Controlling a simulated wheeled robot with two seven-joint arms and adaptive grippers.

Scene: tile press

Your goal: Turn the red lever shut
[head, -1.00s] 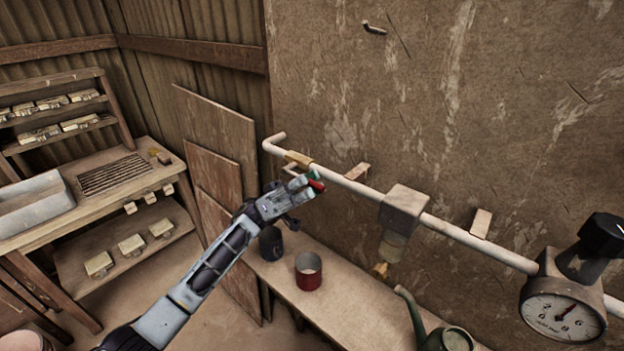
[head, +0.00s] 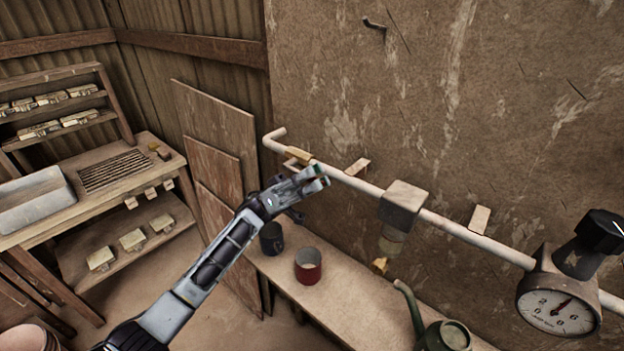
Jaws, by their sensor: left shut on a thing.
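My left gripper (head: 318,178) reaches up from the lower left to the white wall pipe (head: 450,228), just right of a brass valve body (head: 297,155). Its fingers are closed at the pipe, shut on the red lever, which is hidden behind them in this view. A bit of green shows at the fingertips. My right gripper is not in view.
A grey box with a clear bowl (head: 402,205) and a pressure gauge (head: 556,312) sit along the pipe. Below, a bench (head: 340,305) holds a dark mug (head: 271,238), a red mug (head: 308,267) and a green watering can (head: 447,337). Leaning boards (head: 218,130) stand left.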

